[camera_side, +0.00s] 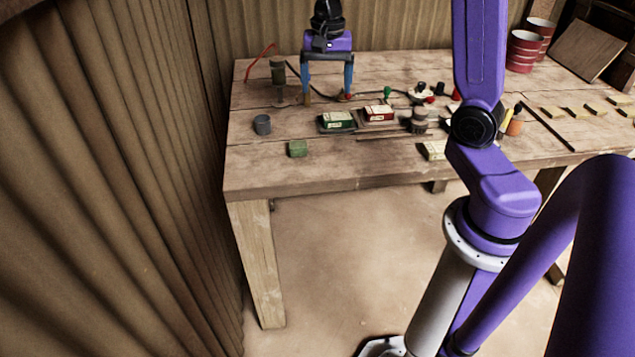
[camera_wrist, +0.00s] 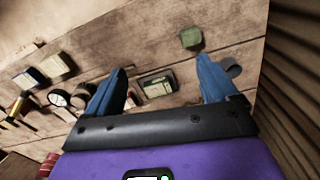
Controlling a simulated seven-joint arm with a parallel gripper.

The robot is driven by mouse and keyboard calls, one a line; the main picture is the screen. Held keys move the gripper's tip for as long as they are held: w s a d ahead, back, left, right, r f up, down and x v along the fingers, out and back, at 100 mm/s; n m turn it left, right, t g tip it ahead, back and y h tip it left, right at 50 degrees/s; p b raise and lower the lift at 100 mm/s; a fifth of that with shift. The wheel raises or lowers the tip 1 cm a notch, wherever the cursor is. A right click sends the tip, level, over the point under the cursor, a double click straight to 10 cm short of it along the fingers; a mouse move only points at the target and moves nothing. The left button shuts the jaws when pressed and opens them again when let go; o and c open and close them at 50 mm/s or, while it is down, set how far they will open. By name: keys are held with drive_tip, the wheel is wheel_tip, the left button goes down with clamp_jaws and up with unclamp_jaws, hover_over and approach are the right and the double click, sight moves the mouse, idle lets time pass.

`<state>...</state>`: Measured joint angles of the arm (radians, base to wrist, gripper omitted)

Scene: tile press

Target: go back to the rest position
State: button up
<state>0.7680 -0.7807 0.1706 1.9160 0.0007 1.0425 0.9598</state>
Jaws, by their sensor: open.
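My gripper (camera_side: 328,97) is open and empty, with its two blue fingers pointing down over the back left part of the wooden table (camera_side: 255,176). In the wrist view my gripper (camera_wrist: 165,80) also shows its fingers spread wide with nothing between the tips. A green tile in a dark tray (camera_side: 337,121) lies in front of it in the side view; it also shows between the fingers in the wrist view (camera_wrist: 158,85). A red tile in a tray (camera_side: 378,113) lies to its right. The exact height of the fingertips above the table cannot be told.
A green block (camera_side: 298,148) and a grey cup (camera_side: 262,124) are near the left front. A dark upright object (camera_side: 278,75) stands left of my gripper. Red cans (camera_side: 523,51) stand at the back right. A corrugated wall (camera_side: 200,120) borders the left. The front left tabletop is clear.

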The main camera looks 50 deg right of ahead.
drive_tip(key=s+a+n, duration=1.1)
drive_tip(key=a, duration=0.1)
drive_tip(key=s+a+f+n, duration=0.2)
drive_tip(key=s+n, duration=1)
drive_tip(key=s, duration=0.2)
drive_tip(key=shift+s+f, duration=0.2)
drive_tip(key=shift+s, duration=0.2)
